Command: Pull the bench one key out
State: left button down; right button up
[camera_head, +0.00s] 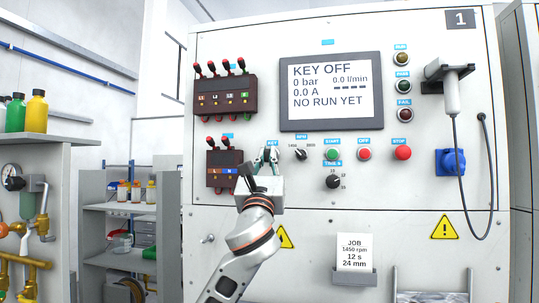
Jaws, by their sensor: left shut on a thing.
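My left gripper (266,156) reaches up from below to the bench one panel (225,32), which bears a "1" plate at its top right. Its fingers are closed at the key position, under a small blue label, right of the lower terminal block. The key itself is hidden by the fingers, so I cannot tell how far it sits in its lock. The screen (331,92) reads "KEY OFF", 0 bar, 0.0 A and "NO RUN YET". My right gripper is not in view.
Right of my gripper are the rpm knob (301,154), green start button (333,154), off button (364,153), red stop button (403,152) and time knob (333,182). Terminal blocks with red-tipped plugs (225,95) are at left. A corded handpiece (451,92) hangs at right.

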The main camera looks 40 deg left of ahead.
pick_arm(q)
jog(key=shift+s+d, duration=0.45)
jog(key=shift+s, duration=0.2)
jog(key=s+d+p, duration=0.2)
jog(key=s+d, duration=0.2)
jog(key=s, duration=0.1)
jog(key=shift+s+f, duration=0.35)
jog(key=shift+s, duration=0.05)
